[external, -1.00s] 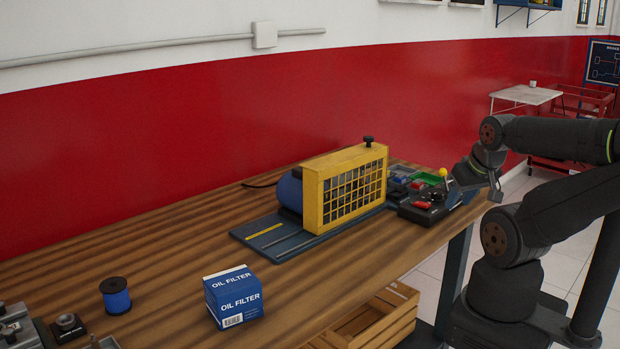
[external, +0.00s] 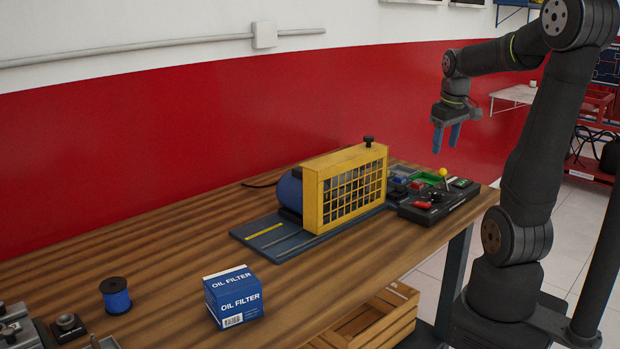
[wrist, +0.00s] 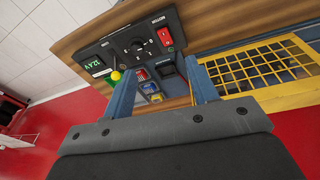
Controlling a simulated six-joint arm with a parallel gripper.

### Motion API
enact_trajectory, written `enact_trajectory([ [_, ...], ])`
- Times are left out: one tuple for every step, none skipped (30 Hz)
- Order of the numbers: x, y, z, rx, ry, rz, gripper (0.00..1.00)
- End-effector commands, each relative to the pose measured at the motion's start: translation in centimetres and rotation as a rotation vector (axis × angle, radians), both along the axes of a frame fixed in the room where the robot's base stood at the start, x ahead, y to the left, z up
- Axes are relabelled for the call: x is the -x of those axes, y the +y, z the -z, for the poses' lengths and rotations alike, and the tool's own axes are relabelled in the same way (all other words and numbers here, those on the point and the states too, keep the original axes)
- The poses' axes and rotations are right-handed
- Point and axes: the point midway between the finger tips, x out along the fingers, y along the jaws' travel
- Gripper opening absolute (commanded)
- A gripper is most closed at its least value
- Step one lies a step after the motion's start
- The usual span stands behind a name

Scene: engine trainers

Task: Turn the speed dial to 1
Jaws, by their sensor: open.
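The black control panel (external: 459,203) sits at the far right end of the bench. In the wrist view the panel (wrist: 112,48) carries a round black dial (wrist: 137,46) with a pale scale around it; its setting is too small to read. A red rocker switch (wrist: 165,37) is right of the dial, and a lit green display (wrist: 95,65) is left of it. A yellow-knobbed lever (wrist: 116,75) shows near the left finger. My gripper (external: 446,147) is open and empty, its blue fingers pointing down, well above the panel. It also shows in the wrist view (wrist: 160,70).
The yellow guard cage (external: 345,188) with a black top knob stands left of the panel. Small coloured bins (external: 428,179) sit behind the panel. An oil filter box (external: 233,297) and a blue spool (external: 116,296) are nearer.

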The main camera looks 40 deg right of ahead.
Motion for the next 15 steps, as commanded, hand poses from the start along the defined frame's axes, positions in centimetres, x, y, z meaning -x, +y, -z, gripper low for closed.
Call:
enact_trajectory([
  [-1.1, -1.5, 0.1, -0.012, 0.025, -0.014, 0.53],
  [-1.6, -2.2, 0.1, -0.018, 0.038, -0.026, 0.53],
  [-2.3, -3.3, 0.1, -0.025, 0.053, -0.042, 0.53],
  [-2.8, -4.0, 0.1, -0.032, 0.066, -0.055, 0.53],
  [-3.2, -4.8, 0.2, -0.038, 0.076, -0.065, 0.53],
  [-3.8, -5.7, 0.4, -0.046, 0.090, -0.080, 0.53],
  [-4.2, -6.4, 0.5, -0.053, 0.100, -0.090, 0.53],
  [-4.5, -7.0, 0.6, -0.058, 0.108, -0.099, 0.53],
  [-4.9, -7.7, 0.7, -0.065, 0.118, -0.112, 0.53],
  [-5.2, -8.3, 0.9, -0.070, 0.125, -0.118, 0.53],
  [-5.4, -8.7, 1.0, -0.074, 0.130, -0.126, 0.53],
  [-5.6, -9.2, 1.1, -0.079, 0.136, -0.134, 0.53],
  [-5.8, -9.5, 1.2, -0.082, 0.140, -0.139, 0.53],
  [-5.9, -9.7, 1.3, -0.085, 0.144, -0.144, 0.53],
  [-6.0, -9.9, 1.4, -0.087, 0.147, -0.148, 0.53],
])
